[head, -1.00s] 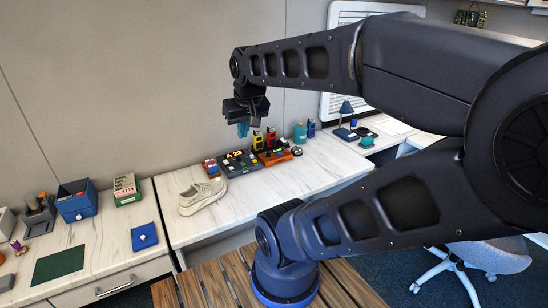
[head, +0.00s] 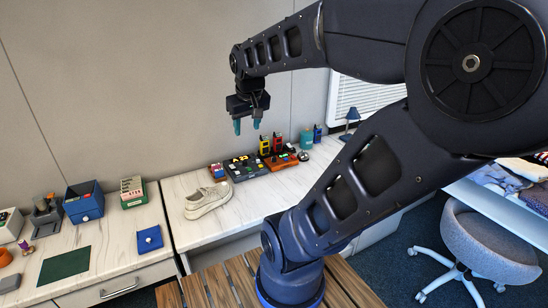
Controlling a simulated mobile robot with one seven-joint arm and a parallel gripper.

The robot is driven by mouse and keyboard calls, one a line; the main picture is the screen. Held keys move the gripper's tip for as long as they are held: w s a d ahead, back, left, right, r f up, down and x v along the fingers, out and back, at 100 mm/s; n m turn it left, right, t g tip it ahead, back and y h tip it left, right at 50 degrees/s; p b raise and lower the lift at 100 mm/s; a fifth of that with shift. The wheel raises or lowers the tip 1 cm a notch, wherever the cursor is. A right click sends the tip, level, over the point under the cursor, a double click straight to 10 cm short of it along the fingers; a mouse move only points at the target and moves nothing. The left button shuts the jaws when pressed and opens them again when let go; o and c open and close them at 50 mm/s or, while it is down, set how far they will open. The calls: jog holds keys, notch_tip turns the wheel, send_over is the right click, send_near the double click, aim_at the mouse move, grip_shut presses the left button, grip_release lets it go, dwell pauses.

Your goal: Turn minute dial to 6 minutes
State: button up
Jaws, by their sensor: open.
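My gripper (head: 247,125) hangs in front of the wall, high above the back counter. Its two teal fingertips point down and stand apart, with nothing between them. Below and slightly beyond it in the picture are a dark grey box with coloured parts on top (head: 246,168), an orange box (head: 279,160) and a small round dark-and-white object (head: 304,156). The gripper touches none of these. I cannot make out which of them carries the minute dial, and no dial marking or setting is readable at this size.
A beige shoe (head: 208,201) lies on the counter (head: 250,202) left of the boxes. A small red box (head: 217,171) and a teal bottle (head: 306,139) flank them. A blue drawer box (head: 84,203) and blue pad (head: 147,239) are further left. A chair (head: 488,245) stands right.

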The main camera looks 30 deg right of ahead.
jog(key=w+d+n+g+h, duration=0.1)
jog(key=w+d, duration=0.1)
jog(key=w, duration=0.4)
jog(key=w+d+n, duration=0.1)
jog(key=w+d, duration=0.2)
jog(key=w, duration=0.4)
jog(key=n+g+y, duration=0.2)
jog(key=n+g, duration=0.1)
jog(key=n, duration=0.3)
send_over(274, 159)
jog(key=w, duration=0.1)
notch_tip(274, 159, down, 30)
jog(key=f, duration=1)
jog(key=shift+d, duration=0.3)
jog(key=c, duration=1)
